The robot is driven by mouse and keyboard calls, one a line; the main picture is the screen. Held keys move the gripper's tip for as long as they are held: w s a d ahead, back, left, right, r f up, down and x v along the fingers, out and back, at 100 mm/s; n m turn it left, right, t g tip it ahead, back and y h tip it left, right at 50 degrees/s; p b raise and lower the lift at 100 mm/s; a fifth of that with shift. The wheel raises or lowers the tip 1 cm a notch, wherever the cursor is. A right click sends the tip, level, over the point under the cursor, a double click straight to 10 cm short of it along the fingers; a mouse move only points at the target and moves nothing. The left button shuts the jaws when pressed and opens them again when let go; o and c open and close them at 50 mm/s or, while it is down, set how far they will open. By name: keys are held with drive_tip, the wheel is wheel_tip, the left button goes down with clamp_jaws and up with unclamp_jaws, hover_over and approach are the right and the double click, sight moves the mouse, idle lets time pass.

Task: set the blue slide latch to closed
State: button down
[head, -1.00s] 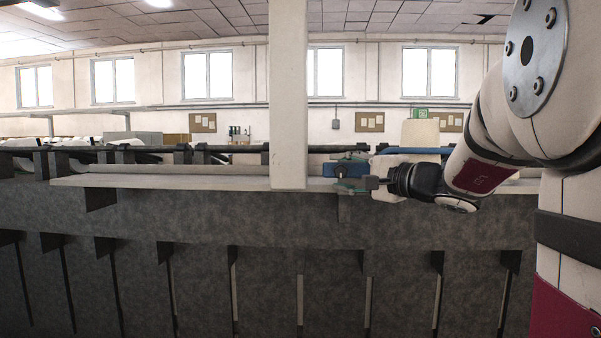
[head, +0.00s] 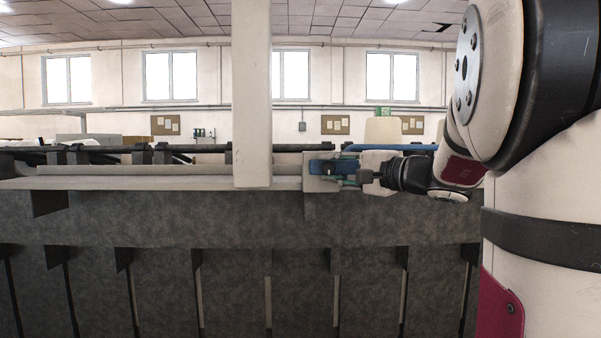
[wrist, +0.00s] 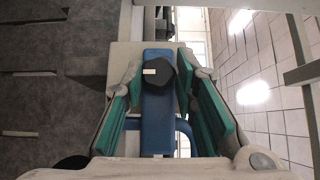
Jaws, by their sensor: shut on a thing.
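The blue slide latch (head: 319,166) sits on a pale plate on the front rail, right of the white post. In the wrist view the latch is a long blue bar (wrist: 158,125) running down the middle, with a dark knob (wrist: 158,82) bearing a small white mark on it. My gripper (head: 345,179) is at the latch from the right. Its green-padded fingers (wrist: 161,73) stand on both sides of the knob and are shut on it. The fingers cover part of the latch in the head view, and I cannot tell its slide position.
A white post (head: 252,100) stands in front of the rail, left of the latch. A pale rail (head: 120,183) runs along the dark machine front. A blue tube (head: 390,148) and a pale block (head: 383,130) are behind my gripper.

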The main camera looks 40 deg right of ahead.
drive_tip(key=shift+s+d+f, duration=0.1)
drive_tip(key=shift+d+f, duration=0.05)
drive_tip(key=shift+f, duration=0.2)
drive_tip(key=c, duration=1.3)
unclamp_jaws()
drive_tip(key=shift+s+d, duration=0.1)
drive_tip(key=shift+c, duration=0.2)
drive_tip(key=shift+r, duration=0.1)
drive_tip(key=s+d, duration=0.2)
drive_tip(key=s, duration=0.9)
drive_tip(key=shift+s, duration=0.35)
